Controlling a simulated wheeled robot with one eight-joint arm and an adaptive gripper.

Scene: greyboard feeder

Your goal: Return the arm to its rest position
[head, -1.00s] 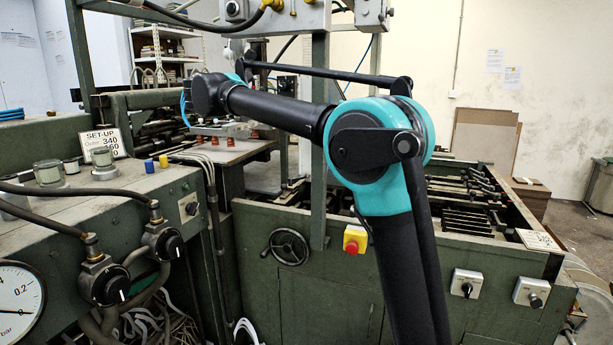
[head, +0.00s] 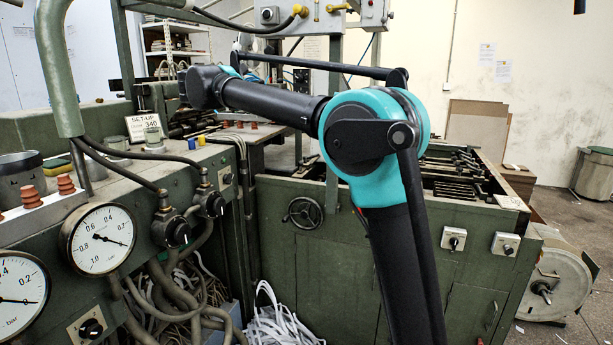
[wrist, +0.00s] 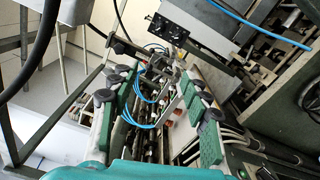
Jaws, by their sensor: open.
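In the head view my arm rises from the bottom, bends at a teal elbow joint and reaches left and away over the machine. Its forearm ends in a dark wrist near the upper left; the gripper itself cannot be made out there. In the wrist view my gripper (wrist: 160,78) has its two green-padded fingers spread apart, with no object visibly held between them. Machine parts and blue hoses show behind and between the fingers; how far off they are is hard to tell.
A green console with pressure gauges (head: 101,239) and hoses stands at left. The green machine body with a handwheel (head: 304,212) fills the middle. A set-up sign (head: 147,125) stands near the wrist. Overhead boxes and a post are close to the arm. Open floor lies at right.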

